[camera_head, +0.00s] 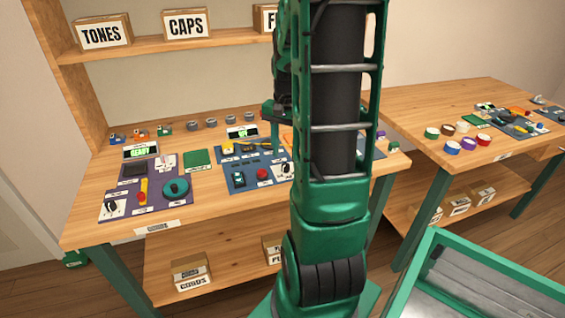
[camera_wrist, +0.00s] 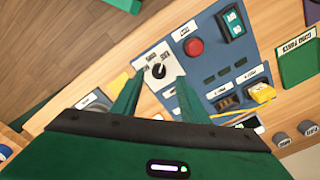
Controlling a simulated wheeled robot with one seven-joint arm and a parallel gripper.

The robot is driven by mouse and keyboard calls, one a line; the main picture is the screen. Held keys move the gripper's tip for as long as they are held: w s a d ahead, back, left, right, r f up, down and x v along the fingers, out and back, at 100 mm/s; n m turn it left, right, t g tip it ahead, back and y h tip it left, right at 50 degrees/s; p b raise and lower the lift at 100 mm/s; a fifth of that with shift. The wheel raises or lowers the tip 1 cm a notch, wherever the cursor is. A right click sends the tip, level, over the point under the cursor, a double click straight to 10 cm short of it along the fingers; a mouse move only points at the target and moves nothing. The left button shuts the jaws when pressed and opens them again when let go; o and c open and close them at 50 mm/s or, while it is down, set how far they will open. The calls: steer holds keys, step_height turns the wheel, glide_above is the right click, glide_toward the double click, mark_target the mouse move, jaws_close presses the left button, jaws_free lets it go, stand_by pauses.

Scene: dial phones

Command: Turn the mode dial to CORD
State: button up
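The mode dial (camera_wrist: 159,71) is a black knob with a white pointer on a white plate. It is at the near corner of the blue panel (camera_wrist: 190,100). Lettering rings the knob but is too small to read surely, so I cannot tell which mode it points at. In the head view a black knob on a white plate (camera_head: 286,168) shows on the blue panel, just left of my arm. My gripper (camera_wrist: 160,80) is open, its two green fingers apart with the dial between their tips in the wrist view. Contact cannot be made out.
A red button (camera_wrist: 193,47) and a green rocker switch (camera_wrist: 231,22) sit beside the dial. A yellow part (camera_wrist: 262,93) lies farther along the panel. A purple panel (camera_head: 150,205) with another black knob (camera_head: 112,206) stands to the left on the workbench (camera_head: 215,210).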

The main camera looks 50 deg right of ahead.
mark_target(285, 165)
steer(key=shift+f, duration=2.35)
jaws_close()
